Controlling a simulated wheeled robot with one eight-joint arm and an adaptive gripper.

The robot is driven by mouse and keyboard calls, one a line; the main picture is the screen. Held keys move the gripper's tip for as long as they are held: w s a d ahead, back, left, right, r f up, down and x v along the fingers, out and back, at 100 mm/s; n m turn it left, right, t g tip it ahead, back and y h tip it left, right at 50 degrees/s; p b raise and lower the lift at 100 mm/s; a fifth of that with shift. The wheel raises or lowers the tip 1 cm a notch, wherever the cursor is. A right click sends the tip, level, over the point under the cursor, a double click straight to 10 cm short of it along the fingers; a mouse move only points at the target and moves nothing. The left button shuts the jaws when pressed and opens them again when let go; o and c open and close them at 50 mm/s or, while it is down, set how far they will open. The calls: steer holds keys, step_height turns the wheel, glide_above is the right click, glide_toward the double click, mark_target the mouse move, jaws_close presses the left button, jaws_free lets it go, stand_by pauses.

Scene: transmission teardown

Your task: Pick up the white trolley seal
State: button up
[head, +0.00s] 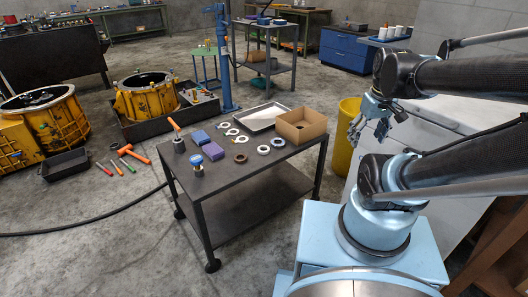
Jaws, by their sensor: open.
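Small pale rings lie on the dark top of the trolley (225,178). One white ring (232,132) lies near its middle, with another pale ring (224,126) just behind it and a third (242,139) just in front. I cannot tell which of these is the white trolley seal. A grey-white ring (277,142) and a darker grey ring (263,149) lie to the right, by the box. My gripper (368,131) is open and empty, raised to the right of the trolley and well apart from the rings.
Yellow housings (58,122) stand left.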

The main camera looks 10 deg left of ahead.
steer(key=w+a+r+n, duration=0.3)
steer(key=w+a+n, duration=0.4)
steer(key=w+a, duration=0.1)
steer(key=n+g, duration=0.2)
steer(key=n, duration=1.3)
glide_above(264, 146)
steer(key=s, duration=0.2)
step_height(264, 146, down, 8)
step_height(264, 146, down, 11)
steer(key=shift+w+r, duration=0.1)
steer(key=shift+d+f, duration=0.1)
steer(key=shift+f, duration=3.1)
steer(key=c, duration=1.1)
